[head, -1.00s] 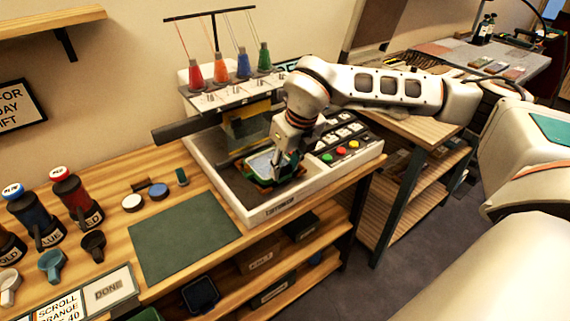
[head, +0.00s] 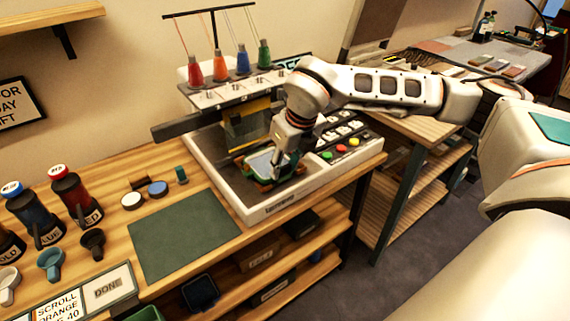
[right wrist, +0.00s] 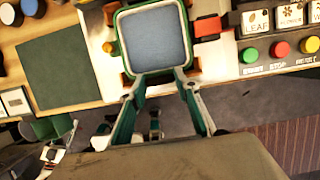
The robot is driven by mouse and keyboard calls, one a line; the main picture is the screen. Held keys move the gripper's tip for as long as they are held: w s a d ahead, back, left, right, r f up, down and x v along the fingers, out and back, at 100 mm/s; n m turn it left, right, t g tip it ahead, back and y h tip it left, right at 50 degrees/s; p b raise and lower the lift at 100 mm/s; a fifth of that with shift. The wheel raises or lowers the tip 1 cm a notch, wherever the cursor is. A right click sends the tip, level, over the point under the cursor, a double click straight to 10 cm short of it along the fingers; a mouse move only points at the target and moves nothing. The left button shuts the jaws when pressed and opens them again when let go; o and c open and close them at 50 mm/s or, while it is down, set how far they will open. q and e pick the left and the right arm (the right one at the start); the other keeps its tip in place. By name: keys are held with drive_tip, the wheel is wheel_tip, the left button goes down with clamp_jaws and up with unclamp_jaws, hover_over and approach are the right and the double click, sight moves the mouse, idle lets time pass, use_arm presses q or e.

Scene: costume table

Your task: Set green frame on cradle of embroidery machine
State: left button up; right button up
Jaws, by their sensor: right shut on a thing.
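The green frame (head: 261,162), with pale blue cloth inside it, is at the embroidery machine (head: 236,193), over the front bed below the needle head. It fills the top of the right wrist view (right wrist: 154,38). My right gripper (head: 279,166) is shut on the near edge of the frame; its two fingers (right wrist: 160,80) reach up to the rim in the wrist view. Orange-brown cradle pieces (head: 264,186) show beside the frame. I cannot tell whether the frame rests on the cradle or is just above it.
Buttons and picture keys (head: 341,153) are on the machine's right side. Labelled bottles (head: 76,196) stand at the left. Thread cones (head: 219,65) stand above the machine.

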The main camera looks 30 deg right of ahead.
drive_tip(key=shift+f, duration=0.1)
drive_tip(key=o, duration=1.1)
drive_tip(key=shift+r+p, duration=1.6)
drive_tip(key=shift+r, duration=0.7)
